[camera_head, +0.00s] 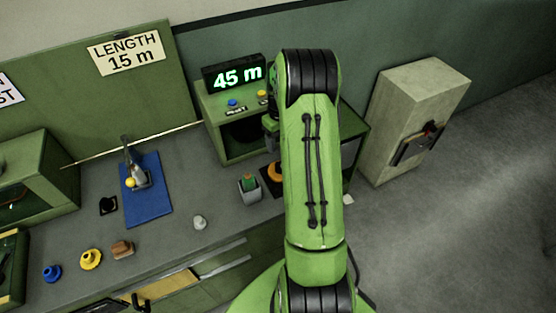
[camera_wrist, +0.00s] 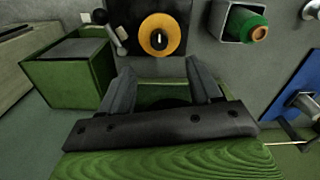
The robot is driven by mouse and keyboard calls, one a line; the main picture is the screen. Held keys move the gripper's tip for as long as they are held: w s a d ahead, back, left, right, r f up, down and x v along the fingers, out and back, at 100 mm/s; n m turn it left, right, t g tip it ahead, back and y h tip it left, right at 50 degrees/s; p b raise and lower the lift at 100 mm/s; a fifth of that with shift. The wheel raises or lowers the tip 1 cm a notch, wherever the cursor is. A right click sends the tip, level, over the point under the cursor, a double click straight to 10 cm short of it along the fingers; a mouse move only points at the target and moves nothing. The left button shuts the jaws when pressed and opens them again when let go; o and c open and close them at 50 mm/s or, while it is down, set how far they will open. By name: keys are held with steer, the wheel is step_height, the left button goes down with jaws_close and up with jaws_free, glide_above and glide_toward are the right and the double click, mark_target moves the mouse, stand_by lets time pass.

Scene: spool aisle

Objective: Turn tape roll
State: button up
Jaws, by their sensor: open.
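An orange roll with a dark centre (camera_wrist: 162,35), which looks like the tape roll, sits on a black plate (camera_wrist: 122,38) in the wrist view. In the head view the roll (camera_head: 275,172) shows partly, beside my arm. My gripper (camera_wrist: 158,68) is open and empty; its two fingers point towards the roll, apart from it. In the head view my arm hides most of the gripper. A lit display (camera_head: 238,75) reads 45 m. A wall sign (camera_head: 126,50) reads LENGTH 15 m.
A grey cup with a green spool (camera_head: 249,187) stands beside the roll. A green box (camera_wrist: 72,70) is on its other side. A blue mat (camera_head: 146,190) with a metal tool lies further left. Blue, yellow and brown pieces lie at the front left. A beige cabinet (camera_head: 411,120) stands right.

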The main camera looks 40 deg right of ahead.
mark_target(280, 169)
steer(key=f, duration=1.1)
steer(key=shift+w+d+f, duration=0.15)
steer(key=shift+w, duration=0.1)
steer(key=c, duration=1)
